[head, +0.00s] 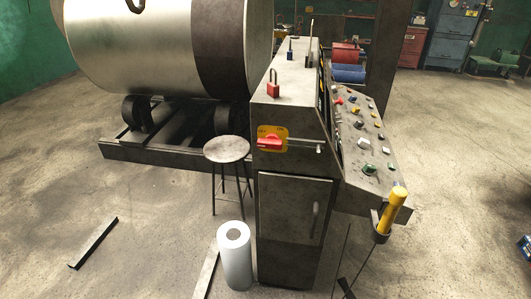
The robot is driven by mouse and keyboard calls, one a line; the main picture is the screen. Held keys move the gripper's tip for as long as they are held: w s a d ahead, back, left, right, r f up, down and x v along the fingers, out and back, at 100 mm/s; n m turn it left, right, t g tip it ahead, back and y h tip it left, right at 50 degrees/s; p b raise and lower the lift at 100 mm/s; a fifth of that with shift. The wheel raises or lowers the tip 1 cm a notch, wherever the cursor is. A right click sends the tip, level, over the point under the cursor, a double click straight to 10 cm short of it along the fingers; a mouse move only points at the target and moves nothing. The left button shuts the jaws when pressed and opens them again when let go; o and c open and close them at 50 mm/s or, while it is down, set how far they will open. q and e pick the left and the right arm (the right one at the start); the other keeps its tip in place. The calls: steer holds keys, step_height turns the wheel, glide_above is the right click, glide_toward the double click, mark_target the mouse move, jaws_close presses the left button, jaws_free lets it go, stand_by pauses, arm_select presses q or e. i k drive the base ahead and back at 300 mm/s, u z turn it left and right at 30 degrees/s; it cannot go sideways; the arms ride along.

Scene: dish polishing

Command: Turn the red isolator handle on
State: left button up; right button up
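The red isolator handle (269,143) sits on a yellow plate (273,132) on the near face of the grey control cabinet (293,115). The handle lies roughly horizontal. A thin metal rod or shaft (306,149) sticks out to the right of the plate. Lettering on the plate is too small to read. Neither of my grippers shows in the head view.
A red padlock (273,90) stands on the cabinet top. A sloped button panel (365,140) and a yellow-handled tool (393,207) are at the right. A stool (227,150) and a white roll (234,255) stand left of the cabinet. Open floor lies on both sides.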

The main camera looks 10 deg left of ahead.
mark_target(272, 141)
steer(key=u, duration=0.15)
steer(key=k, duration=0.2)
steer(key=z, duration=1)
steer(key=i, duration=0.65)
steer(key=u, duration=0.3)
